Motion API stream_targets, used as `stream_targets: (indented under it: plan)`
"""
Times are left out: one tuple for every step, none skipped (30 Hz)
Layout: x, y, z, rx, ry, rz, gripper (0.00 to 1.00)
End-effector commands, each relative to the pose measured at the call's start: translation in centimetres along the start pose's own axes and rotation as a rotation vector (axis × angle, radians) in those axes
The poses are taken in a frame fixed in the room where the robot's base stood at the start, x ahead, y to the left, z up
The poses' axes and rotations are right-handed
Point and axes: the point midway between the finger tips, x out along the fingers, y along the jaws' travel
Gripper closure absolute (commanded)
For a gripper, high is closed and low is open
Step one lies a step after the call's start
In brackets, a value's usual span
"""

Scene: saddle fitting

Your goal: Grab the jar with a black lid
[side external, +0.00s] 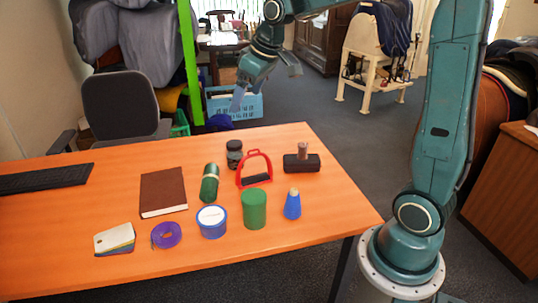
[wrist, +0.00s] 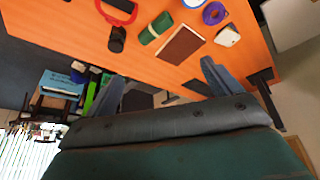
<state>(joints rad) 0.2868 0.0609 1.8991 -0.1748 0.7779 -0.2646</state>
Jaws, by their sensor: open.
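The jar with a black lid (side external: 234,154) stands upright near the back edge of the orange table, with a greyish see-through body. In the wrist view the jar (wrist: 117,39) shows as a dark shape near the top, left of centre. My gripper (side external: 240,98) is high above and behind the table's back edge, apart from the jar. In the wrist view my gripper (wrist: 163,85) shows two spread fingers with nothing between them.
A red stirrup (side external: 255,170) stands close right of the jar, and a green roll (side external: 209,183) lies to its front left. A black block (side external: 301,162), green cylinder (side external: 254,209), blue tin (side external: 212,222) and brown book (side external: 163,192) are around.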

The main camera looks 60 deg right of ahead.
Motion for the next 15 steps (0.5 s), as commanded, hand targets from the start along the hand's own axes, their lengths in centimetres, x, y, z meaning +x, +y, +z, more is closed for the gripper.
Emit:
stream_targets:
  plan:
    - [1.1,1.0,-0.6,0.0,-0.006,-0.003,0.1]
    - [1.6,1.4,-1.0,-0.003,-0.008,-0.005,0.1]
    - [2.4,2.1,-1.4,-0.007,-0.01,-0.008,0.1]
    - [3.0,2.7,-1.8,-0.009,-0.012,-0.009,0.1]
    - [3.6,3.2,-2.0,-0.011,-0.013,-0.01,0.1]
    - [4.3,3.9,-2.5,-0.014,-0.013,-0.012,0.1]
    - [5.0,4.4,-2.7,-0.017,-0.014,-0.014,0.1]
    - [5.6,4.9,-3.0,-0.02,-0.016,-0.017,0.1]
    - [6.4,5.6,-3.3,-0.023,-0.017,-0.019,0.1]
    - [7.1,6.2,-3.5,-0.024,-0.018,-0.021,0.1]
    - [7.7,6.8,-3.6,-0.027,-0.019,-0.022,0.1]
    - [8.6,7.5,-3.9,-0.03,-0.021,-0.025,0.1]
    - [9.3,8.0,-4.0,-0.032,-0.021,-0.028,0.1]
    - [9.9,8.6,-4.1,-0.034,-0.021,-0.03,0.1]
    - [10.8,9.3,-4.3,-0.037,-0.022,-0.032,0.1]
